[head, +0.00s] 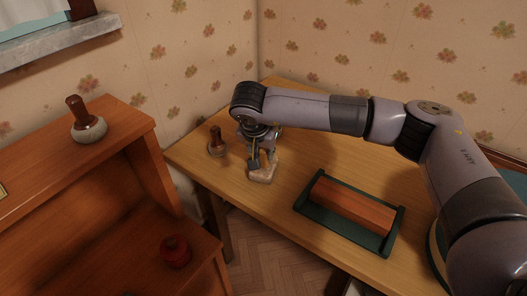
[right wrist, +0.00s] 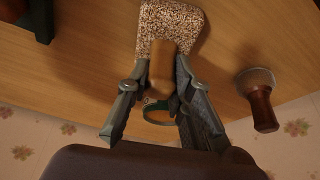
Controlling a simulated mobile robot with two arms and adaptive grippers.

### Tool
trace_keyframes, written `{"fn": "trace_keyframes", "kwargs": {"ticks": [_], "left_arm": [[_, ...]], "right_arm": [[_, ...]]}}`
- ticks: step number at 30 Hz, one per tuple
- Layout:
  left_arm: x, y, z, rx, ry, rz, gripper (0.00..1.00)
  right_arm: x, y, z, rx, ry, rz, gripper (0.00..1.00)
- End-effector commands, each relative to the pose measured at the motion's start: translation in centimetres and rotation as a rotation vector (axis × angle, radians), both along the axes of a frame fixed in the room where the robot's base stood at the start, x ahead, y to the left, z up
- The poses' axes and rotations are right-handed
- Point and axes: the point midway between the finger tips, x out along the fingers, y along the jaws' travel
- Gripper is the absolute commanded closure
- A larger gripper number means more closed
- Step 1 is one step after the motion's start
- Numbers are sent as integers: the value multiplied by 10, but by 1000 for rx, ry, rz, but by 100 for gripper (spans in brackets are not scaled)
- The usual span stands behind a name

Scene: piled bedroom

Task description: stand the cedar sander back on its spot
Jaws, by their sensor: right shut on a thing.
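My right gripper (head: 258,158) is shut on the tan handle of a block with a speckled, grainy base, which I take to be the cedar sander (head: 262,174). In the right wrist view the sander (right wrist: 170,22) shows its base beyond the fingertips, with the handle between the fingers of the right gripper (right wrist: 158,82). It is at or just above the wooden table's surface; I cannot tell whether it touches. No marked spot for it is clear. My left gripper is not in view.
A dark-handled tool with a round grey base (head: 216,147) stands left of the gripper, near the table (head: 290,185) edge. A green tray (head: 339,233) holds a reddish wooden block (head: 352,207). A similar handled tool (head: 88,125) and a red pot (head: 176,251) stand on the shelf unit.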

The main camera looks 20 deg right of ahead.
Motion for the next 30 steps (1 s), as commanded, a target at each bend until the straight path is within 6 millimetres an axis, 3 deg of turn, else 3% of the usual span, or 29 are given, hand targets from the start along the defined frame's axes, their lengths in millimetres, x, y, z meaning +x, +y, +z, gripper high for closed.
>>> {"fn": "trace_keyframes", "kwargs": {"ticks": [12, 20, 30], "left_arm": [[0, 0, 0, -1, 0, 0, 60], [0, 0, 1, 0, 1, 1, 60], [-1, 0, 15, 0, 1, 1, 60]], "right_arm": [[0, 0, 0, 0, 0, 0, 56], [0, 0, 1, 1, 1, 0, 56], [-7, 6, 25, 0, 0, 2, 56]]}}
